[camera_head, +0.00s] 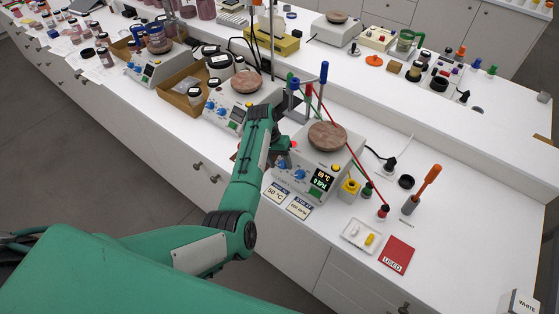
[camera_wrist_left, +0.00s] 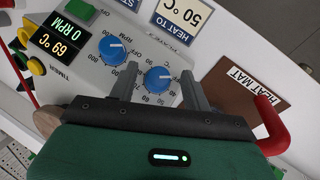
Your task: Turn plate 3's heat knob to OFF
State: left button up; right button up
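The hotplate (camera_head: 326,158) at the right of the row has a round brown top and a lit display (camera_head: 321,180). In the left wrist view, its blue °C heat knob (camera_wrist_left: 158,80) lies between the two grey fingers of my left gripper (camera_wrist_left: 160,86). A gap shows on each side of the knob, so the gripper is open around it. The blue RPM knob (camera_wrist_left: 112,50) is beside it, outside the fingers. In the head view my left gripper (camera_head: 284,155) is at the plate's front left corner. My right gripper is not in view.
A second hotplate (camera_head: 236,105) stands left of my arm. Cards, including a HEAT TO 50 °C card (camera_head: 275,193), lie in front. A white tray (camera_head: 361,237) and red USED card (camera_head: 397,254) lie right.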

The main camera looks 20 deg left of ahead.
pick_arm(q)
jog(key=shift+r, duration=0.15)
jog(key=v, duration=1.3)
jog(key=shift+r, duration=0.4)
jog(key=shift+a+f, duration=0.1)
jog(key=shift+s, duration=0.1)
